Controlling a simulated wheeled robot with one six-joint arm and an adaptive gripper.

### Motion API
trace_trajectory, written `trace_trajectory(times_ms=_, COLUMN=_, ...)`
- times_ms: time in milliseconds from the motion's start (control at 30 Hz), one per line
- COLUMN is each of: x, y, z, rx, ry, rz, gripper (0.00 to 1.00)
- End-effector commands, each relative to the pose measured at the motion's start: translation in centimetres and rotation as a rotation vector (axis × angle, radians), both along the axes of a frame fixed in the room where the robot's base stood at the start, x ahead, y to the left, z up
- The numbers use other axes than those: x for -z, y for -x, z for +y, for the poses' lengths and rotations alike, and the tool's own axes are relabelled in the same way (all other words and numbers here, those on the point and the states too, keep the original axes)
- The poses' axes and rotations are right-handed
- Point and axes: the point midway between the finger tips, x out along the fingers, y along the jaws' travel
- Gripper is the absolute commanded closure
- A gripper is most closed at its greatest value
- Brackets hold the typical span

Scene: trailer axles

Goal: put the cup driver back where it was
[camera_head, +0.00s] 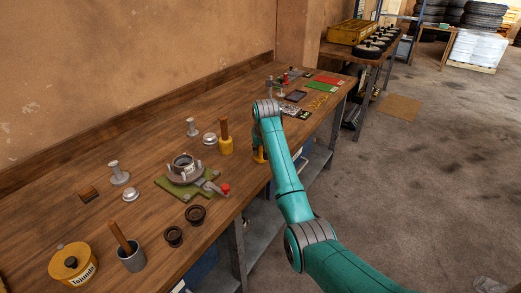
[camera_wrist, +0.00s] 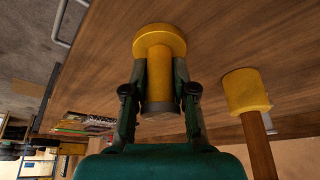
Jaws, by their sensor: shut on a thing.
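The cup driver, a yellow shaft with a wide yellow flange and a dark grey end (camera_wrist: 159,72), is between the fingers of my gripper (camera_wrist: 160,98) in the wrist view. My gripper is shut on its shaft. The flange points toward the wooden bench top (camera_wrist: 215,40); I cannot tell if it touches. In the head view a little of the yellow driver (camera_head: 260,155) shows below my arm's end, near the bench's front edge. My arm hides most of the gripper there.
A mallet with a yellow head (camera_head: 226,146) stands handle up beside the driver, also in the wrist view (camera_wrist: 246,92). A green plate with a metal hub (camera_head: 184,170), dark rings (camera_head: 195,214), a yellow tin (camera_head: 75,264) and a grey cup (camera_head: 132,259) stand leftward. Cards and small parts (camera_head: 298,96) lie beyond.

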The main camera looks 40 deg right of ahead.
Motion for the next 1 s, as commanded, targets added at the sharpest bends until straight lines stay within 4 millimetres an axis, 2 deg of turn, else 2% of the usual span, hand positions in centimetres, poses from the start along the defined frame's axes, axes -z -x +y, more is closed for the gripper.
trace_trajectory(times_ms=267, x=0.1, y=0.0, z=0.0, rx=0.000, ry=0.000, rz=-0.001, gripper=1.00)
trace_trajectory(times_ms=300, x=0.2, y=0.0, z=0.0, rx=0.000, ry=0.000, rz=-0.001, gripper=0.69)
trace_trajectory(times_ms=400, x=0.2, y=0.0, z=0.0, rx=0.000, ry=0.000, rz=-0.001, gripper=0.49)
trace_trajectory(times_ms=767, x=-0.2, y=0.0, z=0.0, rx=0.000, ry=0.000, rz=-0.001, gripper=0.49)
trace_trajectory(times_ms=867, x=-1.1, y=0.3, z=0.1, rx=0.000, ry=0.001, rz=-0.002, gripper=0.49)
trace_trajectory(times_ms=1000, x=-3.4, y=1.1, z=0.5, rx=0.000, ry=0.001, rz=-0.003, gripper=0.49)
